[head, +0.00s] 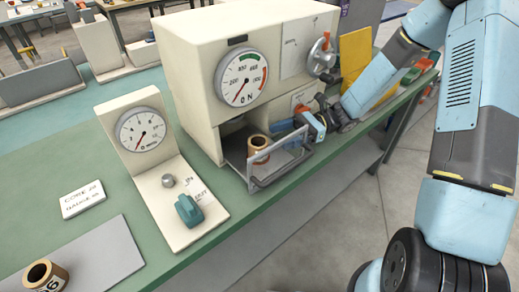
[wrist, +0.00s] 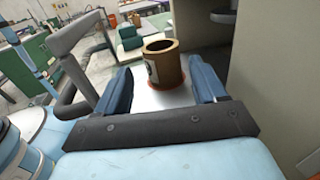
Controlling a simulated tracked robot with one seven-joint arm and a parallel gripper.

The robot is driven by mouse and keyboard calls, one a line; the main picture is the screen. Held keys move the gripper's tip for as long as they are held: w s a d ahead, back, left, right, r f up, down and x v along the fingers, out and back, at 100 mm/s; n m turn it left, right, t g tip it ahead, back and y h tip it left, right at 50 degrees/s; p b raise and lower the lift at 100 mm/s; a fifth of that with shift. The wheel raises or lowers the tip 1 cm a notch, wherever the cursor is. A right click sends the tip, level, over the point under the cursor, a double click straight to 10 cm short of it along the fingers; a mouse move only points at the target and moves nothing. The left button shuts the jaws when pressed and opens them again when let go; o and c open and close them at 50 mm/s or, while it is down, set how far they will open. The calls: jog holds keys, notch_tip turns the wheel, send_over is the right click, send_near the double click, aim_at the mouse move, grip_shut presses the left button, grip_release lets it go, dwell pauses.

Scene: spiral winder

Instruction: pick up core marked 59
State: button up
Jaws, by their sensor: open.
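A tan, ring-shaped core (head: 258,146) stands upright on the pull-out tray (head: 262,183) at the front of the large cream machine. In the wrist view the core (wrist: 163,63) stands on a white surface with a red ring at its foot. A dark mark on its pale label is too small to read. My gripper (head: 280,137) reaches in over the tray from the right. Its blue fingers (wrist: 162,88) are apart, with the core ahead between them and not gripped. A second core (head: 45,276) lies at the lower left on a grey mat, its dark number partly cut off.
The machine wall (wrist: 280,80) is close on the right there. A dial panel (head: 150,160) and a card (head: 82,199) stand on the green table.

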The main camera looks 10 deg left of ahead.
aim_at(267, 141)
jog(key=shift+f+x, duration=0.15)
jog(key=shift+x, duration=1.25)
jog(key=shift+f+x, duration=0.15)
jog(key=shift+x, duration=1.25)
jog(key=c, duration=0.8)
jog(key=shift+w+r, duration=0.1)
